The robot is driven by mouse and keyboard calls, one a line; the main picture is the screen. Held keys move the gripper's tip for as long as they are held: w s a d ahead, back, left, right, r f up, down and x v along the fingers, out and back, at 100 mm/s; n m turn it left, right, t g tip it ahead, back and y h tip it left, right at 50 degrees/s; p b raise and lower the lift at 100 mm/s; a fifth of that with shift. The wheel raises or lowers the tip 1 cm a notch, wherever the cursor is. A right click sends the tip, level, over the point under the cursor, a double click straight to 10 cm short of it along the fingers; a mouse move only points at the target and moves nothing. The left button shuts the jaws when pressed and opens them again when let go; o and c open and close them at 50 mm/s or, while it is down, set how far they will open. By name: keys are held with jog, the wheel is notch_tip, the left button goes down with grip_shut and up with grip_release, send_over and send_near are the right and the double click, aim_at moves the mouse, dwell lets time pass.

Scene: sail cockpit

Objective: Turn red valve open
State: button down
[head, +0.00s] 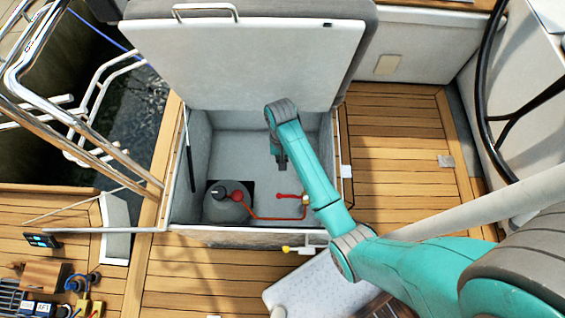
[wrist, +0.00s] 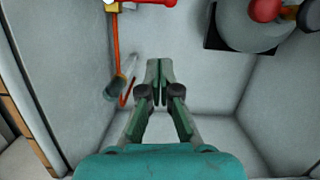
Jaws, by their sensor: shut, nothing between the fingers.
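The red valve lever (head: 288,195) is on a brass fitting (head: 304,200) at the right wall inside the open locker. In the head view the lever points left from the fitting. In the wrist view the red lever (wrist: 150,3) is cut off by the top edge, beside the brass fitting (wrist: 112,7). My gripper (head: 282,163) is inside the locker, apart from the lever and behind it in the head view. The fingers (wrist: 159,66) are together in the wrist view with nothing between them.
A grey gas bottle (head: 218,209) with a red regulator (head: 237,196) stands at the locker's left. An orange hose (head: 265,218) runs from it to the brass fitting. The raised lid (head: 250,60) stands behind. A yellow-handled fitting (head: 300,250) is on the locker's front.

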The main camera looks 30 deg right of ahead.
aim_at(292, 196)
jog(key=s+a+f, duration=0.3)
jog(key=s+f, duration=0.2)
jog(key=f, duration=0.5)
jog(key=shift+s+f, duration=0.25)
jog(key=shift+s, duration=0.05)
